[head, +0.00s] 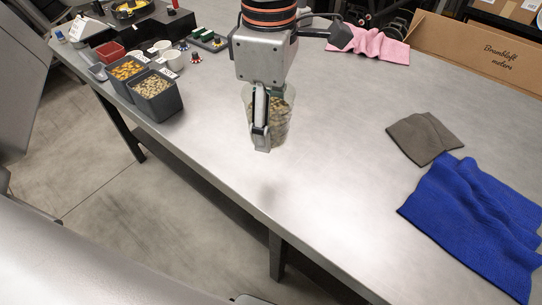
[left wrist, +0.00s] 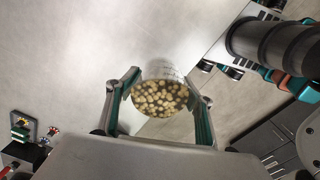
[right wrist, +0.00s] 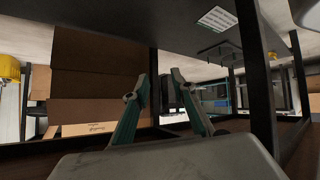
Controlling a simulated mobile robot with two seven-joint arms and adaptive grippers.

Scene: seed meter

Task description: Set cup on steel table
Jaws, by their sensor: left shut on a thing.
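A clear cup (head: 281,122) with tan seeds inside is in the head view, over the middle of the steel table (head: 330,170). My left gripper (head: 262,140) is shut on the cup from above. A faint shadow on the bare table lies apart from the cup, so it seems held above the surface. In the left wrist view the cup (left wrist: 160,95) is between the two fingers, with the seeds showing at its near opening. My right gripper (right wrist: 170,92) is in the right wrist view only, fingers apart, with nothing between them.
Grey bins of seeds (head: 154,100), a red bin (head: 110,52) and white cups (head: 162,47) stand at the table's far left. A blue cloth (head: 475,220) and a grey cloth (head: 424,138) lie at right, a pink cloth (head: 368,45) at the back. The table's middle is clear.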

